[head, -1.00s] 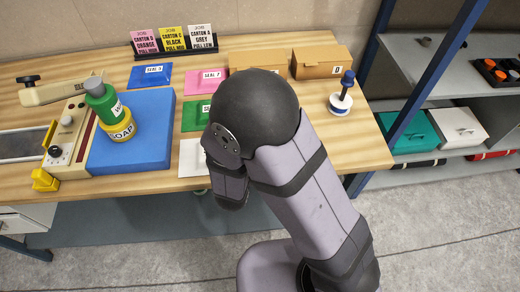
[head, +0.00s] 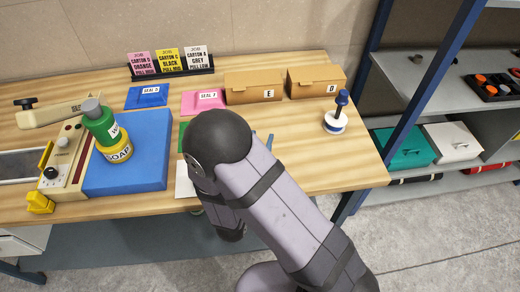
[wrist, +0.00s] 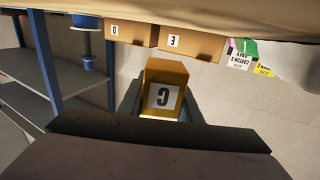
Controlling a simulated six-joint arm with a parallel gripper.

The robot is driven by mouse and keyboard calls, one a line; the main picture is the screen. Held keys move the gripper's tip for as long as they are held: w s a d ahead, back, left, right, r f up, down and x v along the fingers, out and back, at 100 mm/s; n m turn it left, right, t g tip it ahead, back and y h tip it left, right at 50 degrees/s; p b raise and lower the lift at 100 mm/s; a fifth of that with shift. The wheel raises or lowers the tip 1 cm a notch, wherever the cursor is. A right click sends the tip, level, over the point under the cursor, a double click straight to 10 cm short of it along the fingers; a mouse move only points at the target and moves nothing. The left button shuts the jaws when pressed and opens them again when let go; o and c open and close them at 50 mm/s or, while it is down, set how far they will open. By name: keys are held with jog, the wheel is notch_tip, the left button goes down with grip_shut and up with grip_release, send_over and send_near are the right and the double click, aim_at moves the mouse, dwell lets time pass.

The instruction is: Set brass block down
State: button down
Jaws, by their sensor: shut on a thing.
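The brass block (wrist: 170,72) is in the wrist view, a yellow-brown block with a white label bearing a dark letter, seen upside down. My gripper (wrist: 160,100) is shut on it, with a grey jaw on each side. The block hangs clear of any surface in that view. The wooden table (head: 310,170) lies beyond the arm.
A blue pad (head: 130,165) carries a green bottle and a yellow soap tub. Two cartons (head: 255,87) stand at the back, with a blue-handled stamp (head: 336,115) at the right. Coloured seal cards lie mid-table. Free wood lies right of my arm.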

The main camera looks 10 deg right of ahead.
jog(key=shift+f, duration=1.8)
jog(key=shift+f, duration=0.1)
jog(key=shift+f, duration=0.15)
jog(key=c, duration=1.3)
grip_release()
jog(key=shift+s+a+r, duration=0.1)
jog(key=shift+r, duration=0.1)
